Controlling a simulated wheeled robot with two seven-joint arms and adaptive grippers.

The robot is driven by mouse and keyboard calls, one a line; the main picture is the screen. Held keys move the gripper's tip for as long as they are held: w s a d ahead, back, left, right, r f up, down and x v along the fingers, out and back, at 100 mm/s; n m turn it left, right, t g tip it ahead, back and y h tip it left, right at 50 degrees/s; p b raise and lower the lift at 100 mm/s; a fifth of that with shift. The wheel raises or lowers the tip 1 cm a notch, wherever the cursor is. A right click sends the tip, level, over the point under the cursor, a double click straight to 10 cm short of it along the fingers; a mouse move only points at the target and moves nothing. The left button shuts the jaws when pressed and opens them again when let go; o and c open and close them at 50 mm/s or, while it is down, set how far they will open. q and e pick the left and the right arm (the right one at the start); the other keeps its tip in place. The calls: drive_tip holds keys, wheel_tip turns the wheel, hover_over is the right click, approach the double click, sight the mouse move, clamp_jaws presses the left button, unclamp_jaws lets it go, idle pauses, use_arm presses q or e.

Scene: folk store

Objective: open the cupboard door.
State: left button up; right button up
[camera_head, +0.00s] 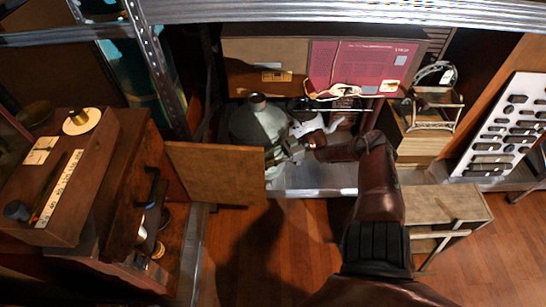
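A flat light-brown wooden door panel (214,172) stands out from the dark wooden cupboard (118,205) at the left, at an angle to its front. Its left edge is close to the cupboard; its hinge is not clear. My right arm reaches in from the bottom, and its gripper (277,154) is at the panel's right, free edge. The fingers are small and merge with the metal pots behind, so I cannot tell whether they touch the panel or grip it. A black handle (152,187) is on the cupboard's front. My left gripper is not in view.
A large grey metal pot (257,122) and a smaller pot stand on a shelf behind the gripper. A metal rack post (153,65) rises at left. A small wooden table (440,205) stands to the right. The wooden floor (240,255) below the panel is clear.

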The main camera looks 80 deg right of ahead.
drive_tip(key=v, duration=0.7)
drive_tip(key=shift+s+d, duration=0.2)
drive_tip(key=shift+s, duration=0.1)
